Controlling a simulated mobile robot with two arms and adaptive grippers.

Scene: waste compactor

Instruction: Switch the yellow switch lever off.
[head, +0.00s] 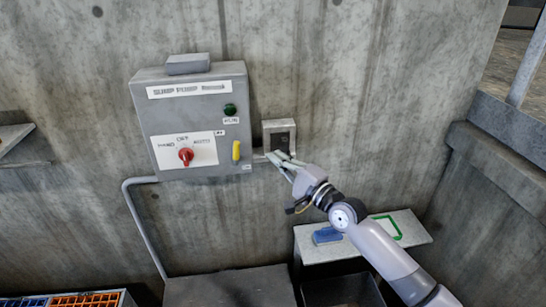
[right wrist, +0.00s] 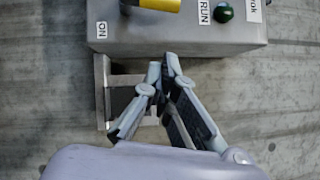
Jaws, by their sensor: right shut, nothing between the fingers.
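The yellow switch lever (head: 236,150) stands upright on the front of the grey sump pump control box (head: 153,126), near its lower right edge. In the right wrist view the lever (right wrist: 158,4) is cut off by the top edge, with a white ON label (right wrist: 101,30) to its lower left. My right gripper (head: 272,157) is just right of the box, beside the lever and apart from it. In the right wrist view its fingertips (right wrist: 163,62) are together and empty, close to the box's side. My left gripper is out of view.
A red selector knob (head: 186,155) and green RUN lamp (head: 230,110) are on the box. A small grey wall box (head: 266,128) sits beside my right gripper. Below are a ledge with a blue object (head: 327,235) and a green frame (head: 399,229).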

